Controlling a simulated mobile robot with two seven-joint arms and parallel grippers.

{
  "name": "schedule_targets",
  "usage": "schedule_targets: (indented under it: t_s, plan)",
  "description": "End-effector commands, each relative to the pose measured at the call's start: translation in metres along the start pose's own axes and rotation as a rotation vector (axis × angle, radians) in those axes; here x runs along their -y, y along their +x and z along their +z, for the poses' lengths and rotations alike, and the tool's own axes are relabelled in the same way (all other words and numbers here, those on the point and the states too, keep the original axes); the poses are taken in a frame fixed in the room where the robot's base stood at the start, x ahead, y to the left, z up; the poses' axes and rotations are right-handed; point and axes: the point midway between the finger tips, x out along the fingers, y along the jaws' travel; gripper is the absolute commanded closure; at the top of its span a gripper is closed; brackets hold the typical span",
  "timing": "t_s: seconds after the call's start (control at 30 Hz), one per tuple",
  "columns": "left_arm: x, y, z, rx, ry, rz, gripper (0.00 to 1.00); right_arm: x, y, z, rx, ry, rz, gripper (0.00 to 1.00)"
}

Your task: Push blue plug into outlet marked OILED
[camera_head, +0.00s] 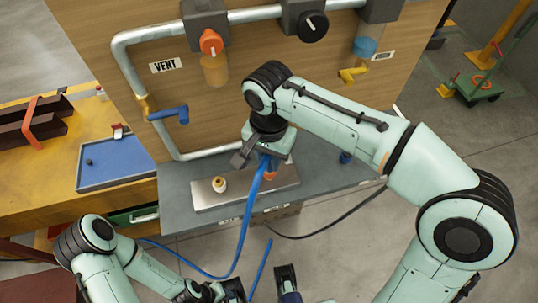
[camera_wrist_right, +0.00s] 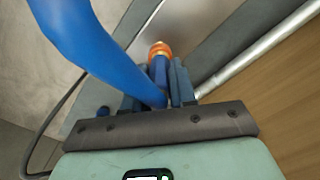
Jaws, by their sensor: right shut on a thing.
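My right gripper (camera_head: 264,158) is shut on the blue plug, above the metal plate (camera_head: 285,180) on the grey shelf. The right wrist view shows the blue plug (camera_wrist_right: 159,72) between the dark fingers (camera_wrist_right: 160,88), with a thick blue hose rising beside it. An orange fitting (camera_wrist_right: 160,49) lies straight beyond the plug; it also shows below the gripper in the head view (camera_head: 270,175). Contact between them cannot be told. A cream outlet with a yellow top (camera_head: 219,184) stands to the left. The shelf-edge labels (camera_head: 229,221) are unreadable. My left gripper (camera_head: 236,291) is partly cut off at the bottom.
The blue hose (camera_head: 240,235) loops down to the floor, and a black cable (camera_head: 330,222) runs nearby. The panel behind carries grey pipes, an orange valve (camera_head: 211,42), a black knob (camera_head: 314,26) and a blue handle (camera_head: 170,114). A blue tray (camera_head: 115,178) lies left.

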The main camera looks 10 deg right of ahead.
Motion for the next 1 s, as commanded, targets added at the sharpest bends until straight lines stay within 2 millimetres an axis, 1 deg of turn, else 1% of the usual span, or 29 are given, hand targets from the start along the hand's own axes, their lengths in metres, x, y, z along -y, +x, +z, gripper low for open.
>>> schedule_targets:
  t_s: [0.2, 0.23, 0.3, 0.57, 0.7, 0.77, 0.87, 1.0]
  plan:
    - [0.000, 0.000, 0.000, 0.000, 0.000, 0.000, 0.57, 0.000, 0.000, 0.000, 0.001, 0.000, 0.001, 1.00]
    - [0.000, 0.000, 0.000, 0.000, 0.000, 0.000, 0.57, 0.000, 0.000, 0.000, 0.001, 0.000, 0.001, 0.65]
    - [0.000, 0.000, 0.000, 0.000, 0.000, 0.000, 0.57, 0.000, 0.000, 0.000, 0.001, 0.000, 0.001, 0.44]
    - [0.000, 0.000, 0.000, 0.000, 0.000, 0.000, 0.57, 0.000, 0.000, 0.000, 0.001, 0.000, 0.001, 0.44]
    - [-0.003, -0.004, -0.006, -0.021, 0.002, 0.004, 0.57, 0.000, 0.000, 0.000, 0.001, 0.000, 0.001, 0.44]
    - [-0.004, -0.006, -0.005, -0.021, 0.003, 0.004, 0.57, 0.001, -0.010, 0.000, -0.001, 0.000, -0.002, 0.44]
    - [-0.004, -0.011, -0.002, -0.010, 0.002, 0.003, 0.57, 0.001, -0.030, 0.000, -0.001, -0.001, -0.003, 0.44]
    - [-0.006, -0.018, 0.003, 0.004, 0.001, 0.000, 0.57, 0.001, -0.065, 0.000, -0.001, -0.001, -0.004, 0.44]
